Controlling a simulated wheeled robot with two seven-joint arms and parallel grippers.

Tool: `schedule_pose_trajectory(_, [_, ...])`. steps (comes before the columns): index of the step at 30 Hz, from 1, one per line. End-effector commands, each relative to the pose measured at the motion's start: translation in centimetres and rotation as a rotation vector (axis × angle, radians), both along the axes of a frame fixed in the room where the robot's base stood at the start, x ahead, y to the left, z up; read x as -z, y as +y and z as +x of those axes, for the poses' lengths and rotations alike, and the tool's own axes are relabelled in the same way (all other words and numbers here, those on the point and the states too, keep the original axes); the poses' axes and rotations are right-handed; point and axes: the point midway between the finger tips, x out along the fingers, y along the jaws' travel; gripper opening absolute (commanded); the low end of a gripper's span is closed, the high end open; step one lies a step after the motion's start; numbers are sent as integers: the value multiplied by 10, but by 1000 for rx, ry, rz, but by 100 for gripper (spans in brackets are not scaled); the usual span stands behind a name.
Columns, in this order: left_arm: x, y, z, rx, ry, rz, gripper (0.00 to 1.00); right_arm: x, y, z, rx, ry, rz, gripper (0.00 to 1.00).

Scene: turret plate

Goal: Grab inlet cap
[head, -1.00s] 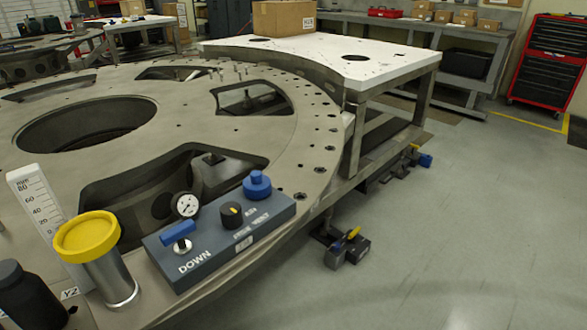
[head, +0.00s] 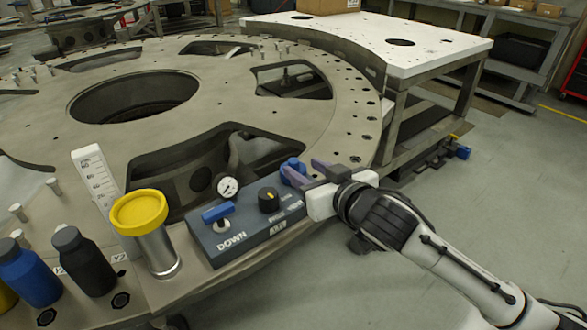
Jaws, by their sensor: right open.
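A blue round cap (head: 291,166) sits on the right end of the grey control box (head: 222,245); it is the likeliest inlet cap, though its label is too small to read. My right gripper (head: 309,171) is at that end of the box, its purple-grey fingers apart and pointing at the cap. One finger hides part of the cap; I cannot tell whether they touch. A yellow cap (head: 139,208) tops a metal cylinder (head: 160,250) left of the box. My left gripper is out of view.
The box carries a blue lever (head: 217,212), a gauge (head: 227,187) and a black knob (head: 269,199). Blue (head: 30,275) and black (head: 84,265) bottles and a white scale (head: 95,180) stand left. The large round plate (head: 215,105) has openings. Open floor lies right.

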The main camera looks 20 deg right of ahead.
Motion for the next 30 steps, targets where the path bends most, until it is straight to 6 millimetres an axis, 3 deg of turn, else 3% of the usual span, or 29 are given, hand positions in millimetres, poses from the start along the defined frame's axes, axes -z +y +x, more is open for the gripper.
schedule_pose_trajectory(15, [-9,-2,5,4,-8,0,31,13,8,55,0,-1,0,42])
schedule_pose_trajectory(24, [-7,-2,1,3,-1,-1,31,16,9,61,-1,0,-1,42])
schedule_pose_trajectory(26, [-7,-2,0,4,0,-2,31,16,9,61,-1,0,-1,35])
schedule_pose_trajectory(30, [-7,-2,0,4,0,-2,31,16,9,61,-1,0,-1,11])
